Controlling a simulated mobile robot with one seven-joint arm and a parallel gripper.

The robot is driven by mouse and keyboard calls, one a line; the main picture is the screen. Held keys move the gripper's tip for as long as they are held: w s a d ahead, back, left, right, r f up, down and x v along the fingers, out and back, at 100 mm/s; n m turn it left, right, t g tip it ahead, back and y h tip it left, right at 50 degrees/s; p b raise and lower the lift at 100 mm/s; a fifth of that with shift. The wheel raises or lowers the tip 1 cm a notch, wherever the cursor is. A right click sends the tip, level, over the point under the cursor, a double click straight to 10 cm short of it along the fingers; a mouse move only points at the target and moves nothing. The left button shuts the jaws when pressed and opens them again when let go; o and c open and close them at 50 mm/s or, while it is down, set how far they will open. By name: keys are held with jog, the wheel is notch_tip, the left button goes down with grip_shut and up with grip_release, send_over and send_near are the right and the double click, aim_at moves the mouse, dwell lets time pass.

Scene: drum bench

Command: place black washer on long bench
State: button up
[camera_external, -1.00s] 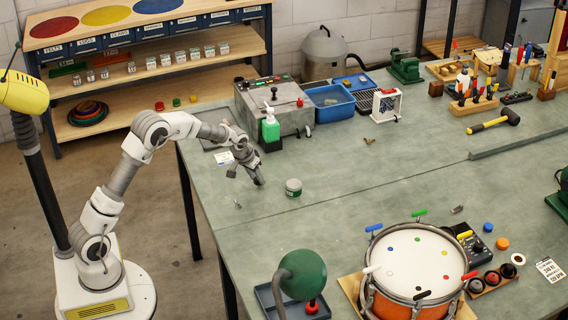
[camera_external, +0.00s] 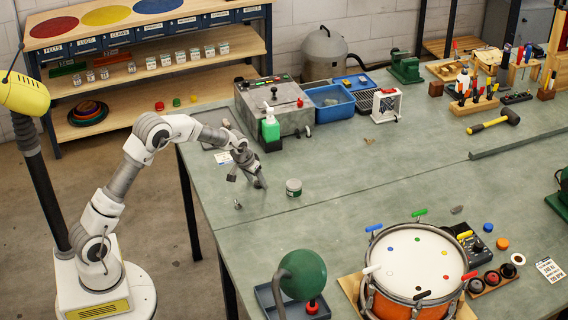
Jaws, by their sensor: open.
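My gripper (camera_external: 246,182) is open and empty, with its fingers spread, above the left part of the long grey-green bench (camera_external: 345,205). A tiny grey metallic piece (camera_external: 238,205) lies on the bench just below and left of the fingers; its shape is too small to tell. I cannot pick out a black washer for certain.
A drum (camera_external: 412,265) and a green lamp (camera_external: 303,277) occupy the front. The middle of the bench is clear.

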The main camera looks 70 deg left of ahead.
jog(key=shift+r, duration=0.1)
jog(key=p+v, duration=0.2)
jog(key=v, duration=1.5)
jog(key=shift+s+d, duration=0.2)
jog(key=shift+s, duration=0.15)
jog(key=s+d+r+m+h, duration=0.1)
jog(key=s+d+r, duration=0.3)
jog(key=s+d, duration=0.5)
jog(key=s+d+r+m+t, duration=0.1)
jog(key=s+d+r+m, duration=0.2)
jog(key=s+d, duration=0.6)
jog(key=s+r, duration=0.2)
jog(key=s, duration=0.2)
jog(key=shift+d+m+h, duration=0.3)
jog(key=shift+d+h, duration=0.05)
jog(key=shift+h, duration=0.05)
jog(key=shift+o, duration=0.8)
jog(key=s+d+f+m, duration=0.1)
jog(key=s+d+f, duration=0.1)
jog(key=s, duration=0.5)
jog(key=shift+d+t, duration=0.3)
jog(key=shift+d, duration=0.05)
jog(key=shift+f, duration=0.1)
